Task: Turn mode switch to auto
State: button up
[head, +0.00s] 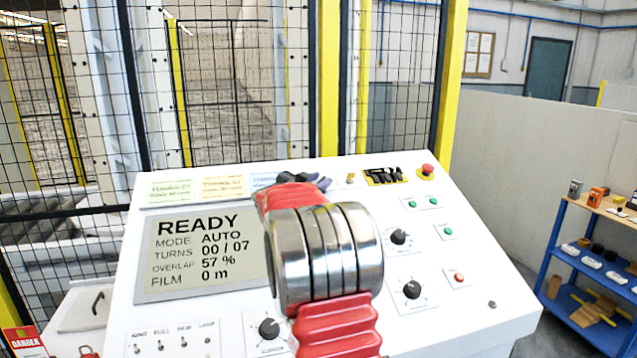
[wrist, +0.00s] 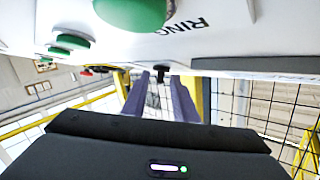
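The white control panel (head: 380,185) has a grey display (head: 205,250) that reads READY, MODE AUTO, TURNS 00 / 07. My gripper (head: 320,183) is over the panel's upper middle, mostly behind my red and silver arm. In the wrist view its two purple fingers (wrist: 160,82) stand apart, with a small black switch handle (wrist: 160,72) seen between their tips. I cannot tell whether they touch it. No mode label is readable, so I cannot confirm that this handle is the mode switch. My arm hides the panel's centre.
Black knobs (head: 411,289), green buttons (head: 447,231) and a red emergency button (head: 427,170) sit to the right. Small toggles (head: 160,345) line the lower left. A mesh fence (head: 230,100) stands behind the panel. A blue shelf (head: 580,265) is at far right.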

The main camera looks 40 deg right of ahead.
jog(key=v, duration=1.3)
jog(key=shift+s+a+f, duration=0.1)
jog(key=shift+a, duration=0.25)
jog(key=shift+s, duration=0.1)
